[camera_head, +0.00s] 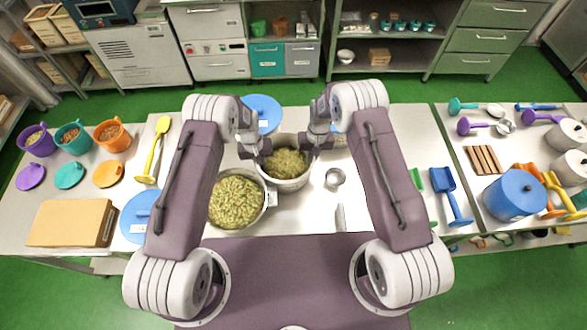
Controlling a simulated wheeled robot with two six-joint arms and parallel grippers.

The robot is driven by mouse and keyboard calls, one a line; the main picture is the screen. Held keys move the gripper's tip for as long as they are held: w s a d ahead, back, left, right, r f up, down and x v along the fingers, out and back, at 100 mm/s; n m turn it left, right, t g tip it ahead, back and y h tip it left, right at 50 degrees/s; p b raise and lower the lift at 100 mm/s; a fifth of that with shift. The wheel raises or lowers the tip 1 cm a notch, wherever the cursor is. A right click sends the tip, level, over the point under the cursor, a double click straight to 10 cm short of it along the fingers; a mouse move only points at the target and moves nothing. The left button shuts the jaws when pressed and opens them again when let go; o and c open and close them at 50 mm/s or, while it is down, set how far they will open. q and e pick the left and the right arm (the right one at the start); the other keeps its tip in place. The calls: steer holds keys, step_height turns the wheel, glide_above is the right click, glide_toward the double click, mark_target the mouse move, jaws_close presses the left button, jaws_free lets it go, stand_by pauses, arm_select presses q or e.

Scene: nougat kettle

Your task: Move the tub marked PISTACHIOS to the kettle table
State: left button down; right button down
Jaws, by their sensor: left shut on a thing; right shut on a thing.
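A pale round tub (290,183) with green-brown contents stands at the middle of the near table, between my two grippers. My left gripper (262,155) is shut on its left rim and my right gripper (312,148) is shut on its right side. A second round tub (236,228), filled with larger pale green pieces, is just left of it and nearer to me. Small white labels show, but their words are too small to read, so I cannot tell which tub is marked PISTACHIOS. I cannot tell for sure which surface is the kettle table.
Blue lids (262,108) (133,222) lie behind and left of the tubs. A metal ring (335,177), a blue scoop (448,190) and a yellow spoon (152,160) lie nearby. Colored cups and a brown box (70,222) are left.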

arm_select(q)
steer(key=c, duration=1.5)
jaws_free()
steer(key=shift+a+f+p, duration=0.1)
steer(key=shift+p, duration=0.2)
steer(key=shift+c, duration=0.2)
arm_select(e)
steer(key=c, duration=1.6)
jaws_free()
steer(key=shift+d+f, duration=0.1)
arm_select(q)
step_height(320, 180, up, 12)
steer(key=shift+a, duration=0.4)
arm_select(e)
step_height(320, 180, up, 12)
steer(key=shift+d, duration=0.35)
arm_select(q)
steer(key=shift+f, duration=0.1)
